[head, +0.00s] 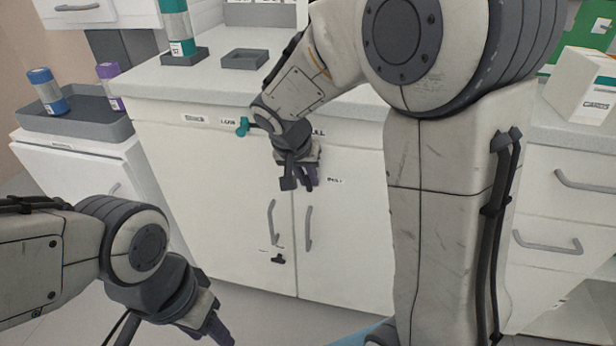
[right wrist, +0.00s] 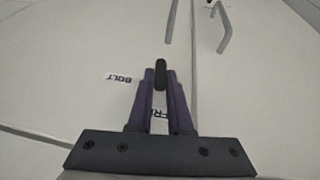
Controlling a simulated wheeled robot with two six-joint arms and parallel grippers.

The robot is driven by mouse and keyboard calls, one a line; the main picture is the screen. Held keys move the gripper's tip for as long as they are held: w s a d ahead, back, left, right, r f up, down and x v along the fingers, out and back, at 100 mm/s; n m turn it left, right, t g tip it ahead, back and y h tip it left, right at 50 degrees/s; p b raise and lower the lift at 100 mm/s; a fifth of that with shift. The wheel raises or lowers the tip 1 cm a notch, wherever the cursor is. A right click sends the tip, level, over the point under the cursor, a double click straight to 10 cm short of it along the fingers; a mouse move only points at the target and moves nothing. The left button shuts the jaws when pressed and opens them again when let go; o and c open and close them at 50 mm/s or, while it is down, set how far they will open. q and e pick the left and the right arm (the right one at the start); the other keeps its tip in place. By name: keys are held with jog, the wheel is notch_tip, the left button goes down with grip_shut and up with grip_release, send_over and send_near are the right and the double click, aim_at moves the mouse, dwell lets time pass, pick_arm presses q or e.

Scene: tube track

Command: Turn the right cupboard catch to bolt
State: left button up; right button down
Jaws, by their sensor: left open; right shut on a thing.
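The right cupboard catch (right wrist: 160,74) shows in the right wrist view as a small black lever between my purple fingertips. My right gripper (right wrist: 161,82) is shut on it, in front of the white cupboard doors. In the head view my right gripper (head: 300,184) hides the catch. A BOLT label (right wrist: 123,78) is beside the fingers, to the left in the wrist view. A second label (right wrist: 159,120), reading "FR", is partly hidden behind the fingers. I cannot tell which label the lever points to. My left gripper (head: 214,326) is open and empty, low at the front.
Two grey door handles (head: 272,222) hang below my right gripper. A black catch (head: 278,258) sits low on the left door. A teal knob (head: 242,127) by a LOW label is close to my right wrist. A grey tray (head: 75,122) stands at the left.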

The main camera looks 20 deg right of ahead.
jog(key=shift+w+a+g+h, duration=0.2)
jog(key=shift+g+h, duration=0.2)
jog(key=shift+h, duration=0.3)
jog(key=shift+a+n+g+h+p, duration=0.15)
jog(key=shift+n+g+h+p, duration=0.45)
jog(key=shift+h+p, duration=0.45)
jog(key=shift+w+a+f+n+g+h+p, duration=0.1)
jog(key=shift+f+n+g+h+p, duration=0.4)
jog(key=shift+h, duration=1.2)
jog(key=shift+w+a+f+n+g+h+p, duration=0.15)
jog(key=shift+n+g+h+p, duration=0.35)
jog(key=shift+g+h+p, duration=0.85)
jog(key=shift+w+a+f+n+g+h+p, duration=0.1)
jog(key=shift+f+n+g+h+p, duration=0.3)
jog(key=shift+h, duration=1.7)
jog(key=shift+r, duration=0.2)
jog(key=c, duration=0.8)
grip_release()
jog(key=shift+c, duration=0.2)
